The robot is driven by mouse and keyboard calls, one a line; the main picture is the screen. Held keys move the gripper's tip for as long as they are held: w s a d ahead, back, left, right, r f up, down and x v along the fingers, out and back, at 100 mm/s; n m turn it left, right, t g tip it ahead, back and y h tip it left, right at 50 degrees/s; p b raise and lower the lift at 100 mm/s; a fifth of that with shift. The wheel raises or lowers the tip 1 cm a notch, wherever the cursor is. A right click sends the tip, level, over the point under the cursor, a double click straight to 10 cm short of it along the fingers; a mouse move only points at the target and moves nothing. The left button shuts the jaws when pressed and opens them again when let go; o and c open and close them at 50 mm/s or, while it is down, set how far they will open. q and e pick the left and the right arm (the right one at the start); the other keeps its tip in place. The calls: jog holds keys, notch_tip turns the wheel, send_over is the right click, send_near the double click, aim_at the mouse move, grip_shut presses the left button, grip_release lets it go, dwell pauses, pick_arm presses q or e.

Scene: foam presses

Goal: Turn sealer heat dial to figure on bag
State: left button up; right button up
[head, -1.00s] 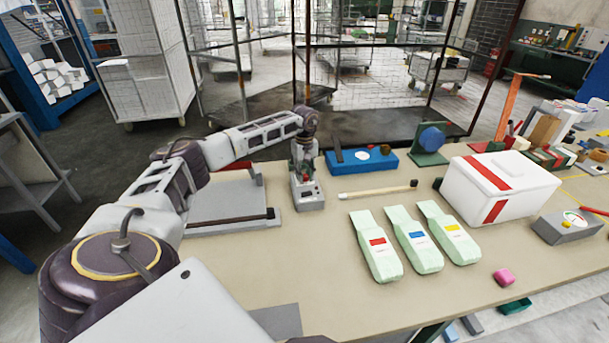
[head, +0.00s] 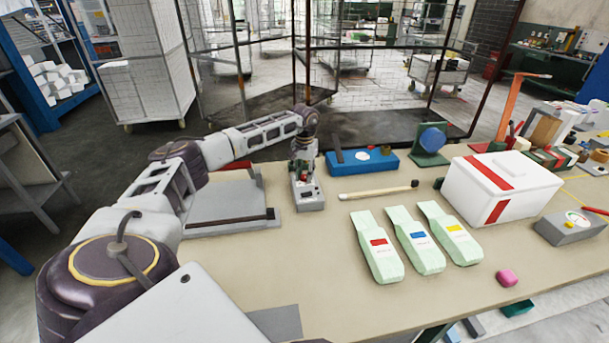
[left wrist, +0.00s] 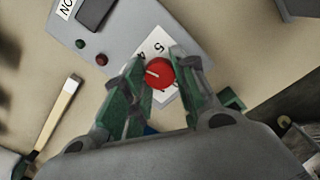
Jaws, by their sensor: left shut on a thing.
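The sealer's grey control box (head: 309,199) stands on the bench, left of the bags. Its red heat dial (left wrist: 160,74) has a white pointer line and sits on a white scale plate (left wrist: 168,97), where the figures 4 and 5 show. My left gripper (head: 303,168) comes down over the box. In the left wrist view its two fingers (left wrist: 158,64) are shut on the red dial, one on each side. Three pale green bags lie on the bench, with a red label (head: 378,242), a blue label (head: 417,234) and a yellow label (head: 454,228). Their print is too small to read.
A grey plate (head: 215,205) with a dark bar lies left of the box. The front middle is clear.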

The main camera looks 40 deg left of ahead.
aim_at(305, 176)
pick_arm(q)
jog(key=shift+w+r+m, duration=0.1)
jog(key=shift+r+m, duration=0.05)
jog(key=shift+m, duration=1.15)
jog(key=o, duration=1.1)
jog(key=shift+c, duration=0.2)
notch_tip(305, 176, up, 12)
jog(key=shift+f, duration=0.2)
